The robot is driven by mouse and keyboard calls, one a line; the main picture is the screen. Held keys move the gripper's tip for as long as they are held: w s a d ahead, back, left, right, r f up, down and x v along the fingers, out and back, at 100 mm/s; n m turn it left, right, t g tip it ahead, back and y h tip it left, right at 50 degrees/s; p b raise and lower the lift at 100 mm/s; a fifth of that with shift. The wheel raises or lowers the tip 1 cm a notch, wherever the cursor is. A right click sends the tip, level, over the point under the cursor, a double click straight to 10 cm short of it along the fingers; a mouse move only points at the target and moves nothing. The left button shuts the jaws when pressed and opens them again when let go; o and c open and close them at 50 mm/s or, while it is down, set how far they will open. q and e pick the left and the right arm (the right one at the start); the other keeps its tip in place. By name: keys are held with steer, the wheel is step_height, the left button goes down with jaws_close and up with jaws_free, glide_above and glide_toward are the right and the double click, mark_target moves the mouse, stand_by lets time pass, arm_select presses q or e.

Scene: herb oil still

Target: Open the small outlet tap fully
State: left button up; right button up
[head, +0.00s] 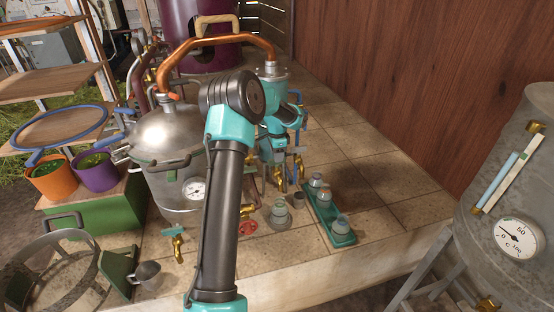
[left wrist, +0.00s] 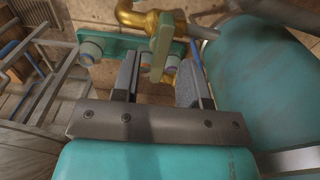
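The outlet tap is brass, with a pale green lever (left wrist: 161,45) and a brass pipe (left wrist: 135,14) at the top of the left wrist view. In the head view small brass taps (head: 280,178) hang below the teal condenser (head: 271,72); I cannot tell which is the same one. My left gripper (left wrist: 160,88) is open, its two fingers on either side of the lever, with a visible gap on the left. In the head view the left gripper (head: 277,160) is by the condenser's lower part, its fingertips hard to make out. My right gripper is not in view.
The steel still pot (head: 165,145) is left of my arm. A large metal tank (head: 515,180) with a gauge is at the right. Tiles right of the rack are clear.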

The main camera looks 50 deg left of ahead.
arm_select(q)
steer(key=shift+f, duration=1.2)
steer(key=shift+c, duration=0.5)
jaws_close()
